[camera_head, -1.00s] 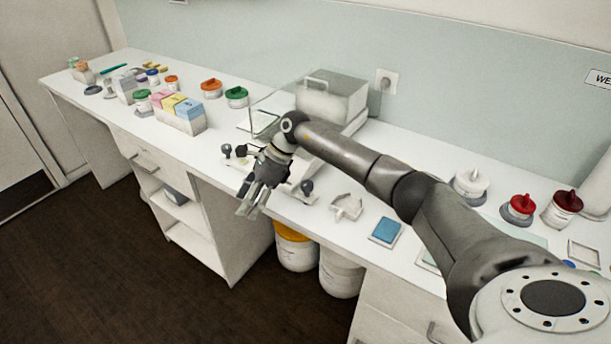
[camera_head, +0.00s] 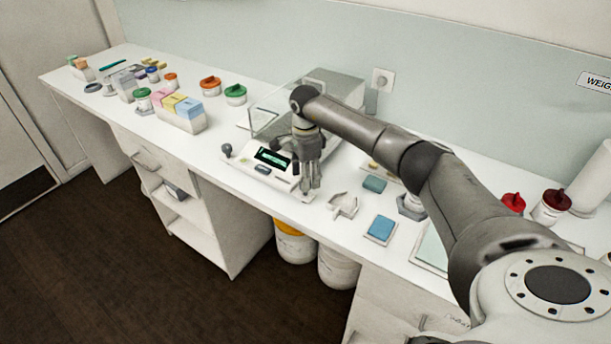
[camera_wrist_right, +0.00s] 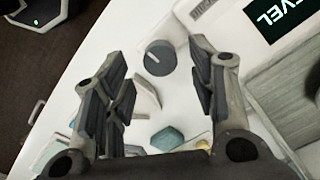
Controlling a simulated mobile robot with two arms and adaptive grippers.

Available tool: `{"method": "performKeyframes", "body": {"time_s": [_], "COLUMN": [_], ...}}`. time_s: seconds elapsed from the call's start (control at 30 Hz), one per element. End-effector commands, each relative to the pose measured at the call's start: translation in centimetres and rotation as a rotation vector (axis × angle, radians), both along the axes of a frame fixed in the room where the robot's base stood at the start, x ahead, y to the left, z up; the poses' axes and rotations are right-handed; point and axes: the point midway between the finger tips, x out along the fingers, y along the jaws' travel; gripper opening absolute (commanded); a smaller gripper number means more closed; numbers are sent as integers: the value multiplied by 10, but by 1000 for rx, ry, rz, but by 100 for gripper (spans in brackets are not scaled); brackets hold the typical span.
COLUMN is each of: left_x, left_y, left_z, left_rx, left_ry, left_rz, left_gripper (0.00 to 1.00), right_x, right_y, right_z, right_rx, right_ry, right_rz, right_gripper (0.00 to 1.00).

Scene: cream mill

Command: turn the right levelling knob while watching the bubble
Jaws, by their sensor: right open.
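The balance (camera_head: 283,182) stands on the white bench with its green display (camera_head: 272,158) lit. In the right wrist view the display (camera_wrist_right: 275,14) is partly cut off and shows the letters "EVEL". The right levelling knob (camera_wrist_right: 160,57) is a dark round knob with a pale mark, lying between the fingertips of my right gripper (camera_wrist_right: 158,72). The fingers are open on either side; contact is not visible. In the head view my right gripper (camera_head: 310,188) points down at the balance's front right corner and hides that knob. The left knob (camera_head: 226,149) is clear. I cannot make out the bubble.
A white holder (camera_head: 342,206), a teal block (camera_head: 374,185) and a blue pad (camera_head: 381,229) lie right of the balance. Red-lidded jars (camera_head: 512,203) stand farther right. A box of coloured packs (camera_head: 181,112) and lidded pots stand left. The bench's front edge is close to the gripper.

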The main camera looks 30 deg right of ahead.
Motion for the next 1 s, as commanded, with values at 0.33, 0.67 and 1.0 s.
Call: {"method": "performKeyframes", "body": {"time_s": [0.33, 0.67, 1.0], "left_x": [2, 2, 3], "left_y": [0, 0, 0], "left_z": [7, 7, 7], "left_rx": [0, 0, 0], "left_ry": [-3, -4, -4], "left_rz": [0, 0, -1], "left_gripper": [40, 40, 40], "right_x": [1, 1, 1], "right_y": [0, 0, 0], "right_z": [-22, -22, -22], "right_rx": [1, 1, 1], "right_ry": [-1, -1, -2], "right_rz": [0, -1, -4], "right_gripper": [52, 33, 5]}}
